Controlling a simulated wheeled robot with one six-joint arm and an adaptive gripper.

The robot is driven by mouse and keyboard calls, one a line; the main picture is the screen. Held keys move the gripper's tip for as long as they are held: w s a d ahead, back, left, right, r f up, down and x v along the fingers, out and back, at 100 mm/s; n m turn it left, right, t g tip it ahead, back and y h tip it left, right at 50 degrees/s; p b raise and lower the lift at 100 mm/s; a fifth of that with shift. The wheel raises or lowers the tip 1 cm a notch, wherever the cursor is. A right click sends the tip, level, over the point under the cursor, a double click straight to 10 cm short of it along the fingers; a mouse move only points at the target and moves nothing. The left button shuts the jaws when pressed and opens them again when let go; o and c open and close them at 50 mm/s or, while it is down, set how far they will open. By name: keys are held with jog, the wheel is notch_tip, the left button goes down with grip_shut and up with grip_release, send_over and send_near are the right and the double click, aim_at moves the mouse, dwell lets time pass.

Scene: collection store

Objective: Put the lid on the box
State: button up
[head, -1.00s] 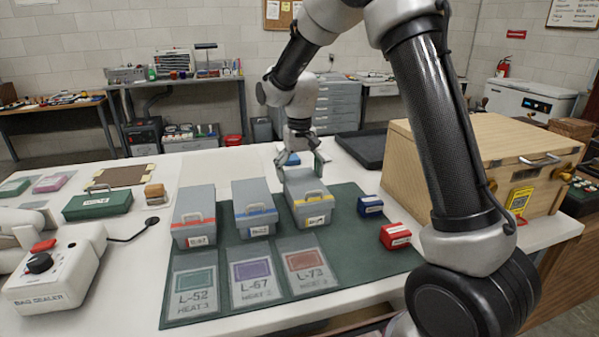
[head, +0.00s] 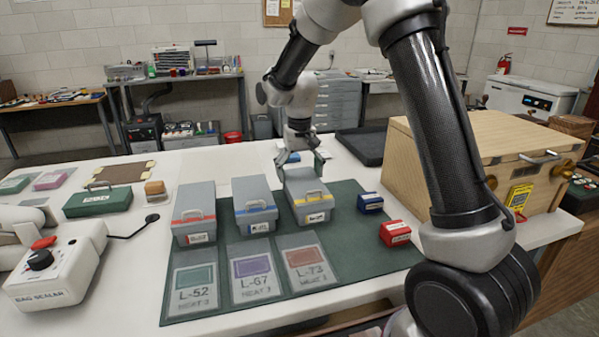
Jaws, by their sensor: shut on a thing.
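The yellow-striped grey box (head: 310,210) stands upright at the right end of a row on the green mat. A grey lid (head: 305,183) shows at its top, with a small handle near the front. My gripper (head: 300,162) is at the back of this lid, fingers spread to either side and closed on it. The fingertips are small in the head view and the far side of the lid is hidden. I cannot tell whether the lid is fully seated on the box.
A red-striped box (head: 195,215) and a blue-striped box (head: 255,208) stand to the left. Flat labelled pouches (head: 257,268) lie in front. Small blue (head: 370,203) and red (head: 395,233) boxes and a wooden case (head: 455,165) are on the right.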

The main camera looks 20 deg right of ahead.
jog(key=o, duration=0.7)
jog(key=shift+o, duration=0.2)
notch_tip(320, 180, up, 12)
jog(key=s+d+r+t, duration=0.1)
jog(key=s+d, duration=0.4)
jog(key=s, duration=0.5)
jog(key=s+d+r+t, duration=0.1)
jog(key=s+d, duration=0.4)
jog(key=s, duration=0.6)
jog(key=s+d+r+t, duration=0.1)
jog(key=s+d, duration=0.4)
jog(key=s, duration=0.6)
jog(key=shift+r+t, duration=0.4)
jog(key=shift+t, duration=0.3)
